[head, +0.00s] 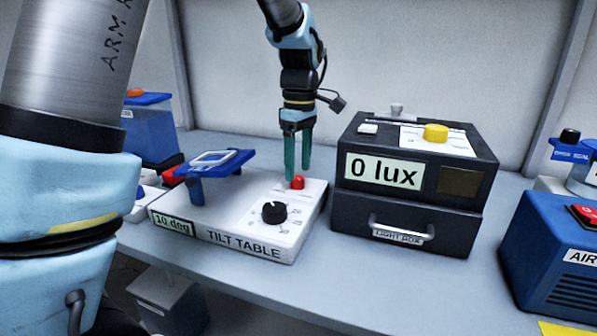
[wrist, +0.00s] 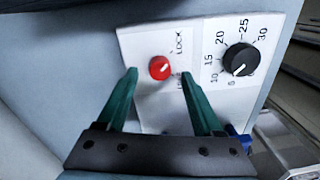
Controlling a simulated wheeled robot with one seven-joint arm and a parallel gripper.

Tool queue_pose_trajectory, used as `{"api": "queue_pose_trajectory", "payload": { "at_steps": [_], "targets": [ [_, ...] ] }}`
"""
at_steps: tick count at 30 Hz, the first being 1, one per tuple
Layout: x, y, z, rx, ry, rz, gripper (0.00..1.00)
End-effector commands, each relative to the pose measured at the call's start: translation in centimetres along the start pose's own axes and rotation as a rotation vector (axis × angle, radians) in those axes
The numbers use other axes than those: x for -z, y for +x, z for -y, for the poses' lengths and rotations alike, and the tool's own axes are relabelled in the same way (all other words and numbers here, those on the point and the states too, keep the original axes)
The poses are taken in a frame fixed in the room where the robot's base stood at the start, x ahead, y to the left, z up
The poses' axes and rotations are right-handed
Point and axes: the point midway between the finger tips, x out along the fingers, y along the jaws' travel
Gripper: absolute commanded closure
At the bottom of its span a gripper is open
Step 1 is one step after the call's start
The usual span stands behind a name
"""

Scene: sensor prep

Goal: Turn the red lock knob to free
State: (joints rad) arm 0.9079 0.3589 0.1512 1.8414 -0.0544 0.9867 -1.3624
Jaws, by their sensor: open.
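The red lock knob (head: 297,182) sits on the top of the white tilt table unit (head: 225,238), near its back right. In the wrist view the red knob (wrist: 160,68) shows a pale pointer mark toward its upper right, on a panel with the word LOCK and a second label partly hidden by a finger. My gripper (head: 297,178) points down over the knob, its green fingers apart. In the wrist view the fingers of my gripper (wrist: 158,72) stand either side of the knob with gaps; I see no contact.
A black angle dial (head: 274,212) sits in front of the red knob. A blue-framed tilting plate (head: 215,160) is on the left. The dark light box (head: 415,180), reading 0 lux, stands close on the right. A blue air unit (head: 555,250) is at far right.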

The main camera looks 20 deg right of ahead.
Motion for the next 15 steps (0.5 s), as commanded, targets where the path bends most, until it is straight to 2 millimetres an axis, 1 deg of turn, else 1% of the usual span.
{"api": "queue_pose_trajectory", "payload": {
  "at_steps": [1, 3, 6, 15],
  "targets": [
    [0.0, 0.7, 0.1, 0.003, 0.000, 0.001, 0.32],
    [0.0, 1.4, 0.0, 0.002, 0.000, 0.001, 0.32],
    [0.0, 2.0, 0.0, 0.000, 0.000, 0.000, 0.32],
    [0.0, 2.2, 0.0, 0.000, 0.001, 0.000, 0.32]
  ]
}}
